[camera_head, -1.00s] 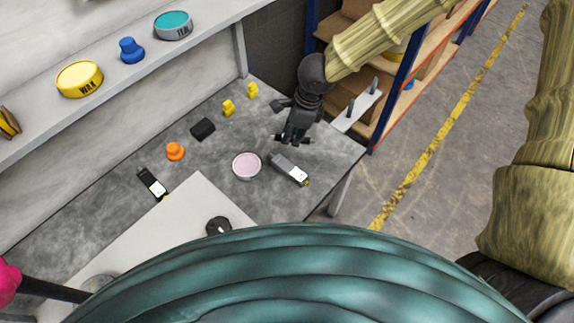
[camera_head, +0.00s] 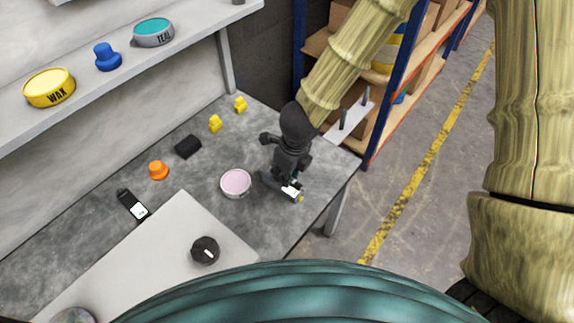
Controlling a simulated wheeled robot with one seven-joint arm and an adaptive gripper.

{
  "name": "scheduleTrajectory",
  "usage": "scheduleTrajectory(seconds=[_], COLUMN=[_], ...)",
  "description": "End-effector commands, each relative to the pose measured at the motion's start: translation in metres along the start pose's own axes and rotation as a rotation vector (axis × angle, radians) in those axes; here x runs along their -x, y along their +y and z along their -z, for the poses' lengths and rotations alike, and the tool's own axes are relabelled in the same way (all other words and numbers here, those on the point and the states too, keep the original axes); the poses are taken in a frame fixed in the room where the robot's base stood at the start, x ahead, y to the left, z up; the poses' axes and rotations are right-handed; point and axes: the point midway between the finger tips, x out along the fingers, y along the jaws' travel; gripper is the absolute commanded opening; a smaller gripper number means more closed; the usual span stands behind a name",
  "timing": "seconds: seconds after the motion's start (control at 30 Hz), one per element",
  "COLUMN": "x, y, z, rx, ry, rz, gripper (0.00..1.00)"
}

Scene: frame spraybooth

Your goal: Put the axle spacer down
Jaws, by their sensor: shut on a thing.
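My gripper (camera_head: 288,184) is at the right end of the grey workbench, pointing down. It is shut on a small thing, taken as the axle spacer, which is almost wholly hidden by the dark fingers. My gripper covers part of a grey device with a white label and yellow tip (camera_head: 291,192) lying on the bench. I cannot tell whether the held thing touches the bench. The grey workbench (camera_head: 262,225) has bare surface in front of my gripper.
A pink-topped tin (camera_head: 236,182) stands just left of my gripper. Further left are a black block (camera_head: 188,146), an orange knob (camera_head: 158,170) and a black device (camera_head: 132,204). Two yellow pieces (camera_head: 215,123) stand behind. A dark knob (camera_head: 205,250) sits on the white board (camera_head: 150,250).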

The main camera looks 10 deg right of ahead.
Motion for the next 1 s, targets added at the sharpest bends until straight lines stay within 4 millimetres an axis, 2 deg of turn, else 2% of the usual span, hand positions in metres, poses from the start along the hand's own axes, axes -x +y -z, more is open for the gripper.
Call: scheduleTrajectory(seconds=[0.63,0.8,1.0], x=[-0.016,-0.02,-0.028], y=[-0.12,-0.139,-0.143], z=[-0.04,-0.046,-0.047], rx=[-0.006,-0.003,0.0], ry=[-0.002,-0.002,0.0], rz=[0.0,-0.001,0.0], gripper=[0.0,0.0,0.0])
